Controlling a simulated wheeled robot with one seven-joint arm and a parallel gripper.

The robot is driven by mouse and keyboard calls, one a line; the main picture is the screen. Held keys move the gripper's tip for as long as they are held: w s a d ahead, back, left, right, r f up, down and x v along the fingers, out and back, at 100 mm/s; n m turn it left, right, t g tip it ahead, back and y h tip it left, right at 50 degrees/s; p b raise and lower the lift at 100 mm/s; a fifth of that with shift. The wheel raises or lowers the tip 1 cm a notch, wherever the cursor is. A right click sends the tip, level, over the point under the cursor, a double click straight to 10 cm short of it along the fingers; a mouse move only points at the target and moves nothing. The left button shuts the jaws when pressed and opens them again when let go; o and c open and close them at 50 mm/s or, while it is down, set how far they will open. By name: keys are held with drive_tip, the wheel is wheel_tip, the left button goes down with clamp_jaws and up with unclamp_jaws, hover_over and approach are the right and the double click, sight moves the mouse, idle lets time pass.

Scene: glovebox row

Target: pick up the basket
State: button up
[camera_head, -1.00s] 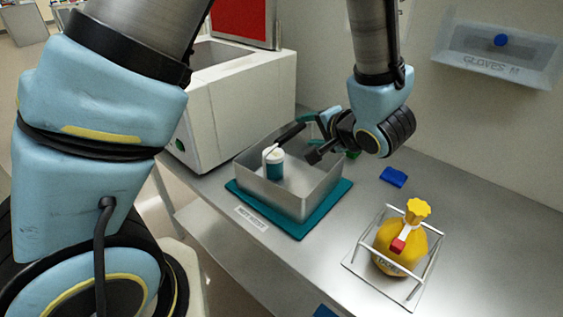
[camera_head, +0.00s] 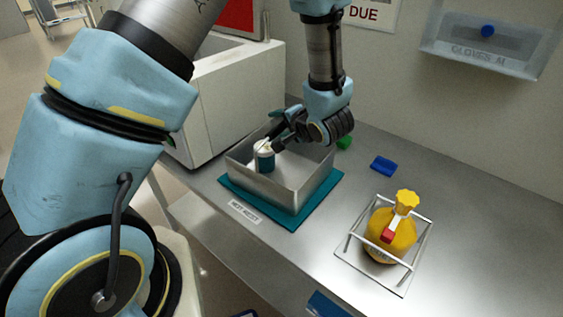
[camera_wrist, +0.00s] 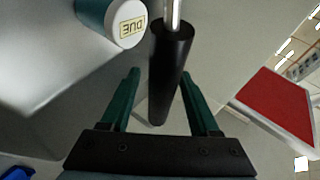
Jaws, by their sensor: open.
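The basket (camera_head: 290,190) is an open steel box on a teal mat on the metal bench. A white-capped teal jar (camera_head: 265,160) stands inside it; the jar's lid, marked "DUE", also shows in the wrist view (camera_wrist: 127,24). My gripper (camera_head: 271,144) is over the basket's back part, near the jar. In the wrist view its two green fingers (camera_wrist: 160,98) are open, with a black cylindrical grip (camera_wrist: 168,62) on a metal rod lying between them. It looks like the basket's handle. Contact cannot be told. In the head view my gripper mostly hides this grip.
A white box-shaped machine (camera_head: 235,85) with a red panel stands left of the basket. A yellow bottle (camera_head: 392,230) sits in a wire rack on the right.

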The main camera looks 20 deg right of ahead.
drive_tip(key=shift+w, duration=0.1)
drive_tip(key=shift+c, duration=0.2)
clamp_jaws()
idle(1.2)
